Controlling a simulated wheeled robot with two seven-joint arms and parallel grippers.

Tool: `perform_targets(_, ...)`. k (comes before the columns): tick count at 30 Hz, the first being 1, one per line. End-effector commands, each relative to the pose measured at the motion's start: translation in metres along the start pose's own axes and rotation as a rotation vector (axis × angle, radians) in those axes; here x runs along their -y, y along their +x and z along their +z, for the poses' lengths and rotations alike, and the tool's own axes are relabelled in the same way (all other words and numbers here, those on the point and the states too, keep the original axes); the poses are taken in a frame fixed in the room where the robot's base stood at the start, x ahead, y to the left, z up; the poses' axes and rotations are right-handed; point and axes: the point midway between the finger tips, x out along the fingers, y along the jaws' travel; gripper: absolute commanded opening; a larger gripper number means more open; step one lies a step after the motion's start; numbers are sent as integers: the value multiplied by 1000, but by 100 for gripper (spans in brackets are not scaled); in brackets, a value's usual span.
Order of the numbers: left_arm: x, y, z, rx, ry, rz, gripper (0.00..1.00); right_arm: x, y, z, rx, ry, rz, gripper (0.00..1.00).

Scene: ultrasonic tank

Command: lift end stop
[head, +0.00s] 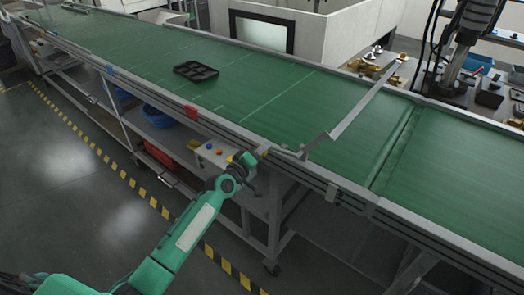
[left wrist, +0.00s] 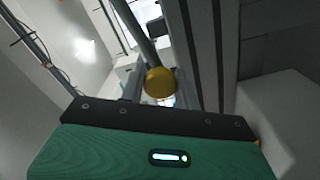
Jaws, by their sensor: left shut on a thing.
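The end stop (head: 352,107) is a thin grey metal bar lying slantwise across the green conveyor, with a bent plate at its near end by the front rail. My left gripper (head: 257,155) is at the conveyor's front edge, just left of that near end. In the left wrist view, a grey rod with a round yellow knob (left wrist: 160,83) lies between the fingers of my left gripper (left wrist: 161,98). The gripper is shut on this handle. The exact contact and the joint between handle and bar are hidden. My right gripper is not in view.
A black divided tray (head: 196,71) lies on the green belt (head: 265,85), up the line from the bar. A control box with coloured buttons (head: 214,151) hangs under the front rail. Brass parts (head: 372,67) stand behind the belt. The floor in front is clear.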

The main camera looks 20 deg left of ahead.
Motion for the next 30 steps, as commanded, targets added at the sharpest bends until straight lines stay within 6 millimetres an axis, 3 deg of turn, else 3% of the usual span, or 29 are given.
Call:
perform_targets(14, 4, -1, 4, 5, -19, -6, 0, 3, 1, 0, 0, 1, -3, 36)
perform_targets(15, 4, -1, 4, 5, -19, -6, 40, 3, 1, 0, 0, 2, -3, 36)
perform_targets(17, 4, -1, 4, 4, -19, -5, 52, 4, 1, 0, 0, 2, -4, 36)
perform_targets(26, 2, -1, 2, 1, -17, -2, 52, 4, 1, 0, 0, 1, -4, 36)
perform_targets(30, 3, -10, 2, 1, -16, -2, 52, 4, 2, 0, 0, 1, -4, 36)
